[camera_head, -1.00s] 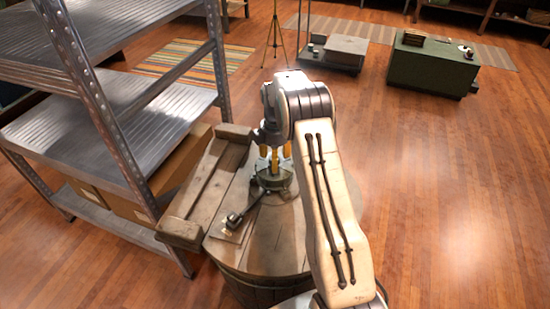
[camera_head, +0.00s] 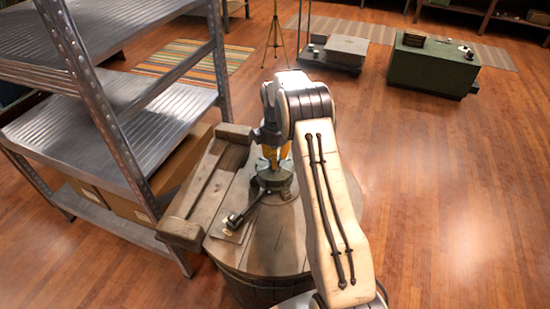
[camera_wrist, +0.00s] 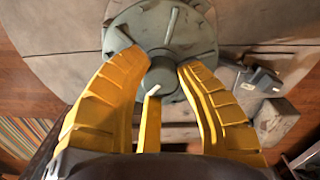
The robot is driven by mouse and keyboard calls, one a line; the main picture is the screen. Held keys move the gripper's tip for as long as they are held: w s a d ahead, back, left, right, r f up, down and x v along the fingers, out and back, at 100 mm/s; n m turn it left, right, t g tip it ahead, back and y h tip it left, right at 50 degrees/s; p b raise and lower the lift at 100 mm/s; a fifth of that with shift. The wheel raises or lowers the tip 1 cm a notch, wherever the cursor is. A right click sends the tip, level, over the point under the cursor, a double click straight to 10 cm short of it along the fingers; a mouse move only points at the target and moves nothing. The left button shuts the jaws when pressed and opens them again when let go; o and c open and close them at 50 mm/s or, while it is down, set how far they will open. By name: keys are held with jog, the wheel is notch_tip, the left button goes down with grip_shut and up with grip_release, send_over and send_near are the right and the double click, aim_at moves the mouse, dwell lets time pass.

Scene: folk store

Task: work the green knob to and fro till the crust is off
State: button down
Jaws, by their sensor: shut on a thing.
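The green knob (camera_wrist: 163,78) is a round dark grey-green cap with a pale mark on its near edge. It sits on a wider round green base (camera_wrist: 122,22) with ribs, which also shows on the barrel top in the head view (camera_head: 278,182). My gripper (camera_wrist: 164,66) points down over it, its yellow fingers closed around the knob with tips against its sides. A pale bar (camera_wrist: 172,24) stands out on the base beyond the knob. In the head view my gripper and arm hide the knob. I cannot make out any crust clearly.
The wooden barrel (camera_head: 262,262) carries the base. A small dark device (camera_head: 236,219) lies on its top, left of the base. A wooden frame (camera_head: 207,190) lies at the left edge, beside a metal shelf (camera_head: 120,85). Floor to the right is clear.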

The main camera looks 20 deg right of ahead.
jog(key=m, duration=0.5)
jog(key=shift+s+f, duration=0.15)
jog(key=shift+s, duration=0.05)
jog(key=m, duration=0.4)
jog(key=shift+m+b, duration=0.35)
jog(key=shift+m, duration=0.05)
jog(key=shift+s+f, duration=0.1)
jog(key=c, duration=1.3)
grip_release()
jog(key=o, duration=0.5)
jog(key=shift+r, duration=0.2)
jog(key=shift+w, duration=0.2)
